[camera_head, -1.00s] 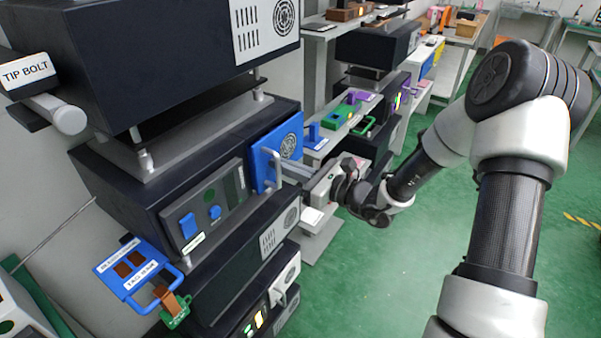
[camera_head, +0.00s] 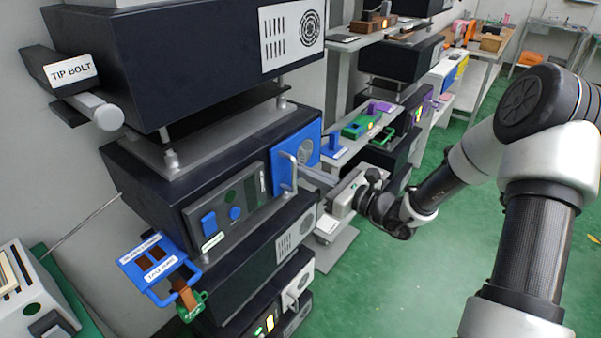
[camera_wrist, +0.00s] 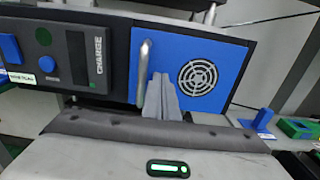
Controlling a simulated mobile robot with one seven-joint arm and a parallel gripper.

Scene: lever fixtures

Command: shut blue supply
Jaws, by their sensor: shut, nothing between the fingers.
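The blue supply is a dark unit with a blue front panel (camera_head: 304,146) bearing a round fan grille and an upright silver bar handle (camera_head: 289,174). In the wrist view the blue panel (camera_wrist: 178,52) lies close against the dark unit; I cannot tell whether a gap remains behind it. The handle (camera_wrist: 143,70) is at the panel's left edge. My gripper (camera_head: 305,172) is shut and empty, with its fingers pointing at the panel just right of the handle. The fingers (camera_wrist: 160,88) cover the panel's lower left; contact is unclear.
A grey control face (camera_head: 227,207) with a blue switch and a CHARGE label adjoins the panel on the left. Dark units stand above and below. A blue tagged bracket (camera_head: 158,262) hangs at lower left. A shelf with a green block (camera_head: 362,125) is behind. Open green floor lies to the right.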

